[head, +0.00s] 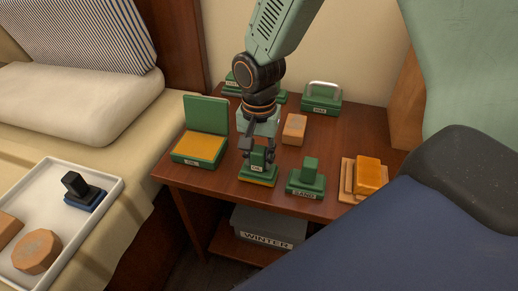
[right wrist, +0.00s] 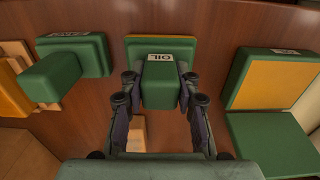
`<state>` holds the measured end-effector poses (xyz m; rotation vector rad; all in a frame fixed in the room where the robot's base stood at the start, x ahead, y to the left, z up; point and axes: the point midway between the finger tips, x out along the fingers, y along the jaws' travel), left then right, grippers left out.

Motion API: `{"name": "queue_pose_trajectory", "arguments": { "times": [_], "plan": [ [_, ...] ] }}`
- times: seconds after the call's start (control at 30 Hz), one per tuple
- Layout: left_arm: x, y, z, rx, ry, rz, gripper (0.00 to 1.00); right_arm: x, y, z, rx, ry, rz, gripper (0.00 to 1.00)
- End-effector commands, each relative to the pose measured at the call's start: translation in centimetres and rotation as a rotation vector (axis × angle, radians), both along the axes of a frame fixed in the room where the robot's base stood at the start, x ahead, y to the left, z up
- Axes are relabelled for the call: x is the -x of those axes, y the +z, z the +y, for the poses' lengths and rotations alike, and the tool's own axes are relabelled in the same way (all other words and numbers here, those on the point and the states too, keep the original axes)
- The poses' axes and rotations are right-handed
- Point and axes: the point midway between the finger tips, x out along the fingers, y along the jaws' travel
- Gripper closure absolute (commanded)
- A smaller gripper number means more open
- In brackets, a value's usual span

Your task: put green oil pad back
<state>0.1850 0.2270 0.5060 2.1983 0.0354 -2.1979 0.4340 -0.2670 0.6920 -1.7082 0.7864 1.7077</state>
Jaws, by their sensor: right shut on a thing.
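The green oil pad (head: 259,169) is a green block with a handle, an OIL label and an orange underside. My right gripper (head: 259,150) comes down from above and is shut on its handle. In the right wrist view the pad (right wrist: 160,88) sits upright between the two fingers. It is near the table's front edge; I cannot tell whether it touches the wood. To its left stands an open green case (head: 207,113) with a yellow-orange inside and a small label too blurred to read surely; it also shows in the right wrist view (right wrist: 272,140). My left gripper is not in view.
On the wooden table (head: 230,187), a green SAND block (head: 306,180) stands right of the pad, beside an orange block on wooden pieces (head: 368,176). Behind are a small wooden block (head: 294,129) and a green metal-handled block (head: 321,98). A white tray (head: 112,190) lies on the bed.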

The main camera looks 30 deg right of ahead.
Motion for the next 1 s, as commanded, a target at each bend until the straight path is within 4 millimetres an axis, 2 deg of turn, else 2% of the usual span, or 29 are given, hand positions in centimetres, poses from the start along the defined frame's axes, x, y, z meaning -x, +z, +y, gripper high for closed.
{"name": "queue_pose_trajectory", "arguments": {
  "times": [0.47,0.5,0.77,1.0],
  "plan": [
    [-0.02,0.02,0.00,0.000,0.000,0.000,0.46,-0.01,-0.47,-0.01,0.000,0.000,0.000,0.94],
    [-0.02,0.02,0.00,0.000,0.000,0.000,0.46,0.00,-0.53,-0.01,0.000,0.000,0.000,0.68],
    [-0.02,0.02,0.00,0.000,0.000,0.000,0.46,-0.01,-0.49,-0.01,0.000,0.000,0.000,0.46],
    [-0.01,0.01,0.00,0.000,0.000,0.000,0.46,0.01,-0.49,-0.01,0.000,0.000,0.000,0.46]
  ]
}}
